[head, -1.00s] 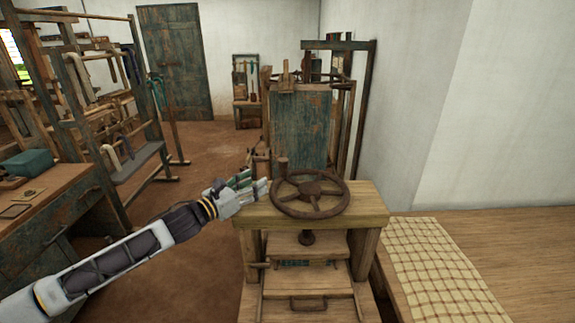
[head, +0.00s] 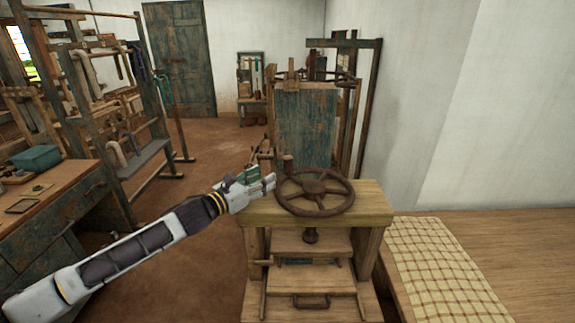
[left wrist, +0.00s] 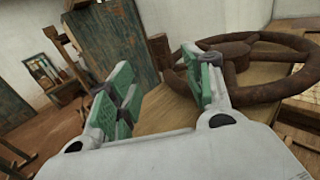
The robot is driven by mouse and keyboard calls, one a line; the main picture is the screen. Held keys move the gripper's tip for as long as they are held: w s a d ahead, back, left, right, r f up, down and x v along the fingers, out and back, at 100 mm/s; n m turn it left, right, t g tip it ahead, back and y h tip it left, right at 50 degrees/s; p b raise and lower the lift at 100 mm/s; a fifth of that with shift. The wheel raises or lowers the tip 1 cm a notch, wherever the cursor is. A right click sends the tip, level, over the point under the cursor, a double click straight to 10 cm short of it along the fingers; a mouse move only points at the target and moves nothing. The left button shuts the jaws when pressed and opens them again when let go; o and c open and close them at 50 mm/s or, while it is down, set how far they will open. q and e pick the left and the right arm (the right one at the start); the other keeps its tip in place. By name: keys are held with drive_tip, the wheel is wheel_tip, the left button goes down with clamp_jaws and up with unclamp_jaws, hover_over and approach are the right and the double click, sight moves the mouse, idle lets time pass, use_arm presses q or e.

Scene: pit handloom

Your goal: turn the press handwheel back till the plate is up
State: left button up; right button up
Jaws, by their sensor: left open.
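The press handwheel (head: 342,204) is a rusty brown spoked wheel lying flat above the wooden top of the press (head: 375,212). An upright knob (head: 287,163) stands on its far left rim. My left gripper (head: 270,179) is open at the wheel's left side, close to the rim and knob. In the left wrist view its green-padded fingers (left wrist: 158,88) are apart with nothing held between them. The knob (left wrist: 158,46) appears beyond the gap and the wheel (left wrist: 238,70) to the right. The wooden plate (head: 335,243) hangs below the screw; its underside is hidden.
A checked cloth (head: 445,270) lies on the wooden table at right. A loom frame (head: 320,115) stands behind the press against the white wall. A workbench (head: 60,215) and a rack with a grey shelf (head: 150,155) stand at left. Brown floor is open between.

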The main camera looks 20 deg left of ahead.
sight(284, 166)
use_arm(q)
drive_tip(key=shift+x, duration=0.8)
drive_tip(key=shift+p+x, duration=0.4)
drive_tip(key=shift+x, duration=0.7)
drive_tip(key=shift+p+x, duration=0.6)
drive_tip(key=shift+x, duration=2.6)
drive_tip(key=shift+w+d, duration=0.35)
drive_tip(key=shift+w, duration=0.25)
drive_tip(key=shift+w+d, duration=0.1)
drive_tip(key=shift+w, duration=0.1)
use_arm(e)
drive_tip(key=a+r, duration=0.1)
drive_tip(key=s+a+r, duration=0.1)
drive_tip(key=a, duration=0.1)
drive_tip(key=shift+r, duration=0.1)
drive_tip(key=shift+s, duration=0.1)
